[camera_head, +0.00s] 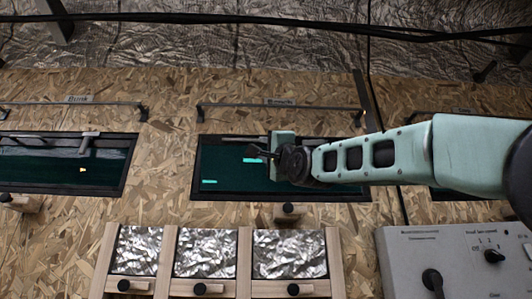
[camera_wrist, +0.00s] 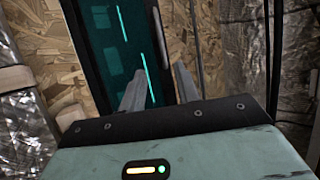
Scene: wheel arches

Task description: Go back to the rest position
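My gripper (camera_head: 262,153) is at the end of my pale green arm, which reaches in from the right in the head view. It is in front of the dark green recessed panel (camera_head: 225,170) in the middle of the chipboard wall and hides part of it. In the wrist view my gripper (camera_wrist: 158,75) shows two grey fingers apart, with nothing between them. Behind them is the dark panel with bright teal lines (camera_wrist: 110,35). I cannot tell whether the fingers touch anything.
A metal rail (camera_head: 240,104) runs above the middle panel. A second dark panel (camera_head: 45,165) is at the left. Below are wooden-framed compartments with foil (camera_head: 205,252). A grey control box with knobs (camera_head: 405,262) stands at lower right. Black cables (camera_head: 250,18) cross the top.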

